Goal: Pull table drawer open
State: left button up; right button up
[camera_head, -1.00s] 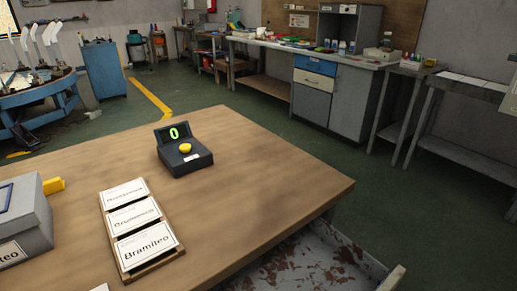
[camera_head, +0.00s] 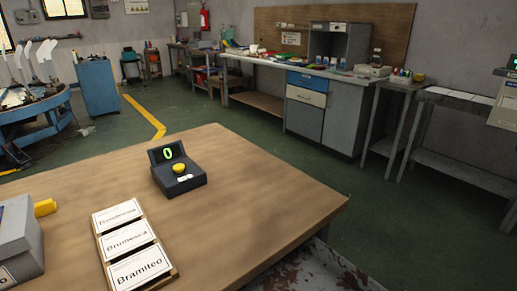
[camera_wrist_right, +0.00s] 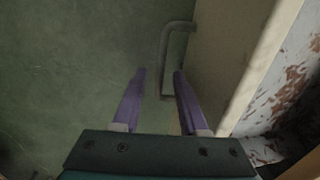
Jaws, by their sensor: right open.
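The table drawer (camera_head: 312,272) stands open at the near right side of the wooden table (camera_head: 250,190); its worn, paint-chipped inside shows at the bottom of the head view. In the right wrist view, its beige front panel (camera_wrist_right: 222,50) and chipped inside (camera_wrist_right: 300,85) are at the right. A grey bar handle (camera_wrist_right: 164,50) sticks out from the front. My right gripper (camera_wrist_right: 159,73) is open, its two purple fingers on either side of the handle bar. Whether either finger touches it cannot be told. My left gripper is in neither view.
On the table stand a dark counter box (camera_head: 179,170) with a yellow button, a rack of labelled cards (camera_head: 130,245) and a grey box (camera_head: 18,245). A workbench (camera_head: 350,75) lines the back wall. Green floor (camera_head: 400,235) beyond the table is clear.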

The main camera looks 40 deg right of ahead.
jog(key=shift+r, duration=0.1)
notch_tip(320, 180, up, 10)
jog(key=s+p, duration=0.1)
jog(key=p, duration=0.6)
jog(key=shift+s+f+p, duration=0.2)
jog(key=shift+s+p, duration=0.1)
jog(key=shift+s, duration=0.1)
jog(key=w+a+r+n, duration=0.5)
jog(key=a+r+n, duration=0.3)
jog(key=r+n, duration=0.2)
notch_tip(320, 180, up, 52)
jog(key=a+n+t+p, duration=0.1)
jog(key=n+p, duration=0.8)
jog(key=p, duration=2.9)
jog(key=shift+r+t, duration=0.15)
jog(key=shift+t, duration=0.15)
